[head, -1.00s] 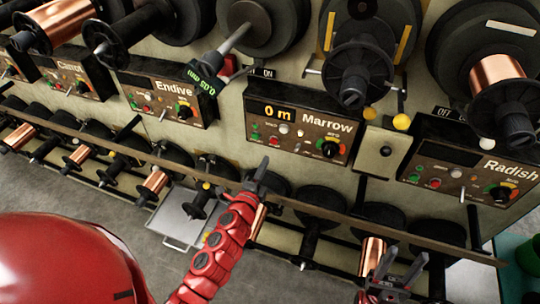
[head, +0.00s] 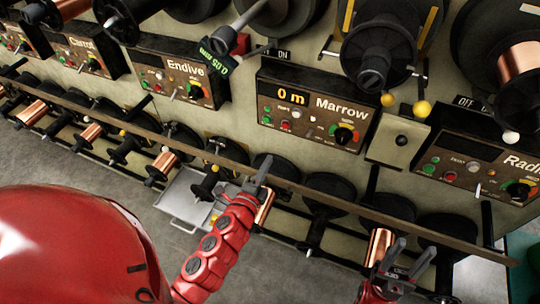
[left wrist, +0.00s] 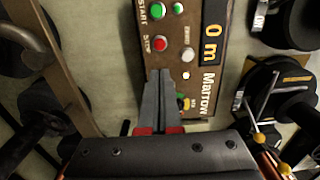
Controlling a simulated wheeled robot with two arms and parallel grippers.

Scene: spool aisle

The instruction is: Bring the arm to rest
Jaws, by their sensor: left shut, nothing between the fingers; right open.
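My left gripper (head: 258,176) is at the end of the red arm that rises from the bottom in the head view. Its fingers are together with nothing between them, in front of the lower rail and below the Marrow panel (head: 315,115). In the left wrist view the shut left gripper (left wrist: 161,98) points at the Marrow panel (left wrist: 188,50), which reads 0 m; whether it touches cannot be told. My right gripper (head: 403,262) is at the bottom right of the head view, fingers apart and empty, near a copper spool (head: 380,245).
A rail (head: 340,202) runs along the front of the machines, with several spools below it. The Endive panel (head: 180,78) is left and the Radish panel (head: 475,165) right. A grey tray (head: 182,208) lies at floor level. Open floor (head: 110,180) shows at lower left.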

